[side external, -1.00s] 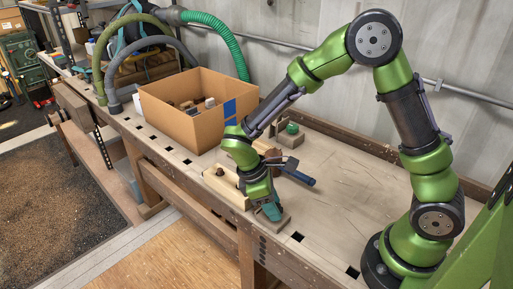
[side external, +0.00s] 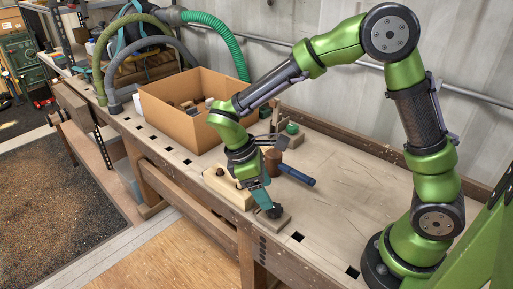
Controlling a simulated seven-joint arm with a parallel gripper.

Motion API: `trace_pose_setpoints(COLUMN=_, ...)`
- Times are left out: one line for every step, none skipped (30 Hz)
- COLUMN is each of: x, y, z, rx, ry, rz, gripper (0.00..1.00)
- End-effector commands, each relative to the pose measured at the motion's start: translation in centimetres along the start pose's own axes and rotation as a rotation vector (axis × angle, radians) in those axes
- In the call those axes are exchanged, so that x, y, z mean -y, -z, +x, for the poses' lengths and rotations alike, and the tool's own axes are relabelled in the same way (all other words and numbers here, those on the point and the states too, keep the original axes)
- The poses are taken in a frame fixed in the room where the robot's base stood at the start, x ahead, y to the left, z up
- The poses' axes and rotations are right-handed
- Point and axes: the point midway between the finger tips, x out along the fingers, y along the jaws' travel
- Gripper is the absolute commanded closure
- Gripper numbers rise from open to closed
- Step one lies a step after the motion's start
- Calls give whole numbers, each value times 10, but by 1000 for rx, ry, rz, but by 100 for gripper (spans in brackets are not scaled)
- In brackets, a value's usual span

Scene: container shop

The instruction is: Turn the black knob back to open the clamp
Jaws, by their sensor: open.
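I cannot tell whether the finger touches the knob. The jaws are open and hold nothing that I can see. The clamp's other parts are too small to make out.
A light wooden block (side external: 228,190) lies left of the gripper. A mallet with a blue handle (side external: 296,175) lies just behind. A cardboard box (side external: 183,122) stands at the back left. The bench top (side external: 370,190) to the right is clear.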

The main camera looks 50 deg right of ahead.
Motion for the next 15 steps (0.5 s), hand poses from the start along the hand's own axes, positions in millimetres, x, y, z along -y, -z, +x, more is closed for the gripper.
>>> trace_pose_setpoints(x=0, y=1, z=-15, rx=-6, ry=-5, rz=0, gripper=31)
trace_pose_setpoints(x=0, y=1, z=-22, rx=-6, ry=-4, rz=-1, gripper=31)
trace_pose_setpoints(x=0, y=1, z=-32, rx=-6, ry=-3, rz=0, gripper=31)
trace_pose_setpoints(x=0, y=1, z=-40, rx=-5, ry=-4, rz=-1, gripper=31)
trace_pose_setpoints(x=0, y=1, z=-46, rx=-5, ry=-4, rz=0, gripper=31)
trace_pose_setpoints(x=0, y=1, z=-56, rx=-5, ry=-2, rz=0, gripper=31)
trace_pose_setpoints(x=0, y=1, z=-62, rx=-4, ry=-3, rz=0, gripper=31)
trace_pose_setpoints(x=0, y=1, z=-68, rx=-3, ry=-3, rz=-1, gripper=31)
trace_pose_setpoints(x=0, y=1, z=-76, rx=-3, ry=-2, rz=0, gripper=31)
trace_pose_setpoints(x=0, y=1, z=-81, rx=-4, ry=-3, rz=-1, gripper=31)
trace_pose_setpoints(x=0, y=1, z=-86, rx=-2, ry=-2, rz=0, gripper=31)
trace_pose_setpoints(x=0, y=1, z=-92, rx=-2, ry=-1, rz=-1, gripper=31)
trace_pose_setpoints(x=0, y=1, z=-95, rx=-1, ry=-2, rz=-1, gripper=31)
trace_pose_setpoints(x=0, y=0, z=-98, rx=0, ry=-2, rz=0, gripper=31)
trace_pose_setpoints(x=0, y=0, z=-102, rx=0, ry=-2, rz=-1, gripper=31)
